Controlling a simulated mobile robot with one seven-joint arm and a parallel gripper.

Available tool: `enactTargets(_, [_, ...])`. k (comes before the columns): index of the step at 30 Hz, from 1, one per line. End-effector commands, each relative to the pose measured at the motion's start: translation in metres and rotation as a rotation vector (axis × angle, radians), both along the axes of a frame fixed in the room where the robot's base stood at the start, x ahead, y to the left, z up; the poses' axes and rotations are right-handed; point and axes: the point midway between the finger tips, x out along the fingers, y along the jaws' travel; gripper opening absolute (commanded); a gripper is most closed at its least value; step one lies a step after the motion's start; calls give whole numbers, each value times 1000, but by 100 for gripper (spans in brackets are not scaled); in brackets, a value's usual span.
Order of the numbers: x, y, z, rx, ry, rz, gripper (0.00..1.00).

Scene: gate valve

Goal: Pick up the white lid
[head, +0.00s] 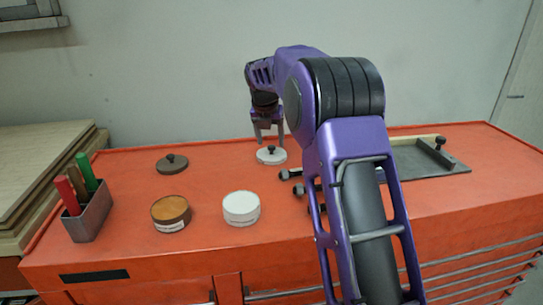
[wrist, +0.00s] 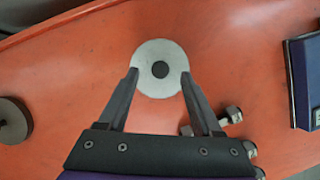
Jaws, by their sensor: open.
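The white lid (head: 271,155) is a flat disc with a small dark knob, lying on the orange bench top. It also shows in the wrist view (wrist: 148,80), with its dark knob at its middle. My gripper (head: 268,140) is above the lid, pointing down. In the wrist view my gripper (wrist: 159,72) is open, with one fingertip at each side of the lid's near half. The knob lies between the fingertips. I cannot tell the exact height of the fingertips above the lid. Nothing is held.
A dark lid (head: 172,164) lies to the left. A brown jar (head: 171,213) and a white jar (head: 241,209) stand nearer the front. Metal bolts (wrist: 233,115) lie right of my gripper.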

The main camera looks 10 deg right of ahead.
Motion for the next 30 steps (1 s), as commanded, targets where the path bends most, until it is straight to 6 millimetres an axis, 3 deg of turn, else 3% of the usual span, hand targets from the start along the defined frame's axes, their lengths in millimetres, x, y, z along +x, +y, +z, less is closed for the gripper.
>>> enactTargets(4, [7, -3, -22, -1, 1, 1, 66])
enactTargets(11, [9, -4, -24, 0, -1, 1, 66])
enactTargets(22, [9, -4, -24, 1, 0, 0, 3])
enactTargets(30, [9, -4, -24, 0, -1, 0, 0])
